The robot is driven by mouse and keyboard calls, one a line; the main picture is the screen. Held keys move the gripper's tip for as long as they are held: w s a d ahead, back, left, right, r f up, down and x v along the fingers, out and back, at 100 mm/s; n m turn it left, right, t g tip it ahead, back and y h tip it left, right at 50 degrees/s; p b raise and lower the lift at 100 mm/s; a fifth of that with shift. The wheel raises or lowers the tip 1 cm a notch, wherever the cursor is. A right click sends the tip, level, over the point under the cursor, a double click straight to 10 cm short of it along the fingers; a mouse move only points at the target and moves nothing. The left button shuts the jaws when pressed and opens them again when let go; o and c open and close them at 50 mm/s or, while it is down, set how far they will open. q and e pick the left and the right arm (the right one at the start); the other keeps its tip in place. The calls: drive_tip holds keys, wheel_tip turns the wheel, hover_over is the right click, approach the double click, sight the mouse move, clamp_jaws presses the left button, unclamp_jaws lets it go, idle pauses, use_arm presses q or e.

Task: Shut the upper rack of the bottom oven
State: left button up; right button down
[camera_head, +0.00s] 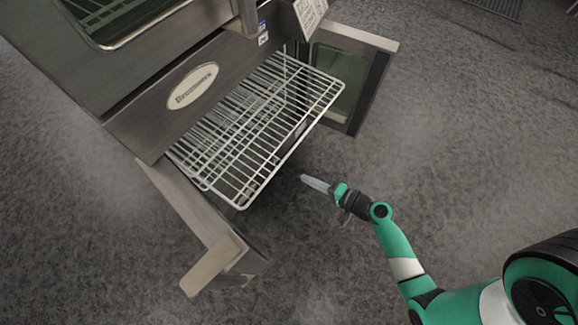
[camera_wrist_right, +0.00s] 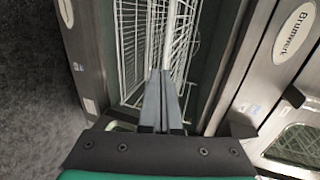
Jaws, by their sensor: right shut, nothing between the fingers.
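The bottom oven (camera_head: 142,125) stands open below the upper oven. Its upper rack (camera_head: 262,135) is a white wire grid, slid well out of the oven toward the front. More wire racking shows beneath and behind it. My right gripper (camera_head: 304,178) is shut and empty in front of the rack's front edge, apart from it in the head view. In the right wrist view, the shut fingers (camera_wrist_right: 163,76) point into the open oven toward the wire racks (camera_wrist_right: 152,35). My left gripper is not in view.
Two oven doors stand open, one at the left (camera_head: 195,210) with a long handle (camera_head: 212,268), one at the right (camera_head: 350,75) with a window. A brand plate (camera_head: 194,86) is on the oven front. The grey floor (camera_head: 450,150) in front is clear.

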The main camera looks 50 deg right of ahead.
drive_tip(key=r+x, duration=0.1)
drive_tip(key=x, duration=0.7)
drive_tip(key=shift+w+b, duration=0.2)
drive_tip(key=shift+b, duration=0.15)
drive_tip(key=shift+d, duration=0.1)
